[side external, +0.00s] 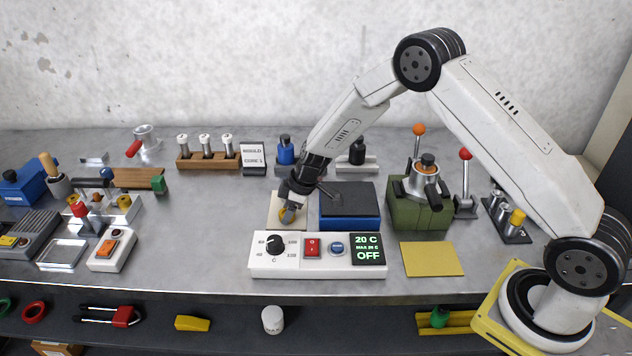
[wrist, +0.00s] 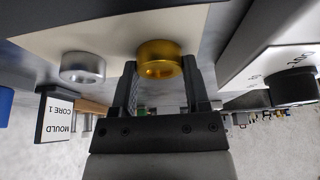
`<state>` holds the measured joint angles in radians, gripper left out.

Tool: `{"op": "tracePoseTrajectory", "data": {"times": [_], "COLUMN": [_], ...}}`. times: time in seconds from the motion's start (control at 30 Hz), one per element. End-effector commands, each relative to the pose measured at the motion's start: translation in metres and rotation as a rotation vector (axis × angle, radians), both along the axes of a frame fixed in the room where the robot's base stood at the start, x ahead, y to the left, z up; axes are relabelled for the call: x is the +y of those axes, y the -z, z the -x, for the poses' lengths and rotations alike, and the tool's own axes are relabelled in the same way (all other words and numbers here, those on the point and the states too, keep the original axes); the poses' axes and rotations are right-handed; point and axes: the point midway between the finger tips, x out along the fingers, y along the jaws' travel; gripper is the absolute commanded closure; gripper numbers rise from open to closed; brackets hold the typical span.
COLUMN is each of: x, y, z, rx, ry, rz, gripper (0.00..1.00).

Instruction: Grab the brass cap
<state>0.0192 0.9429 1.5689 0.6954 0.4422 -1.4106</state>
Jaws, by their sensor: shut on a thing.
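The brass cap (wrist: 160,52) is a short gold-coloured ring or cup in the wrist view. My gripper (wrist: 161,72) has one finger on each side of it and is shut on it. A similar silver cap (wrist: 82,66) is beside it, outside the fingers. Both caps are at a cream pad (wrist: 75,42). In the side view my gripper (side external: 290,212) points down at the cream pad (side external: 274,202), low over it. The brass cap is mostly hidden there, and I cannot tell whether it touches the pad.
A control box (side external: 320,271) with a dial and a display reading OFF stands just in front of the pad. A blue box with a dark top (side external: 349,222) stands close on the right. A green fixture (side external: 417,213) is farther right. Bare bench lies left of the pad.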

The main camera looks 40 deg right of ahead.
Motion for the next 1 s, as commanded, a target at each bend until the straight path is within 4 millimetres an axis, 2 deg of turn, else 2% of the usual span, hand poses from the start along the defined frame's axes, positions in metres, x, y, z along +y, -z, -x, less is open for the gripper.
{"op": "tracePoseTrajectory", "data": {"times": [0.33,0.6,1.0], "x": [0.0,0.0,-0.002], "y": [-0.007,-0.032,-0.075], "z": [-0.001,0.0,0.036], "rx": [-0.002,-0.002,-0.002], "ry": [-0.001,-0.001,-0.001], "rz": [0.0,-0.002,-0.002], "gripper": [1.0,1.0,1.0]}}
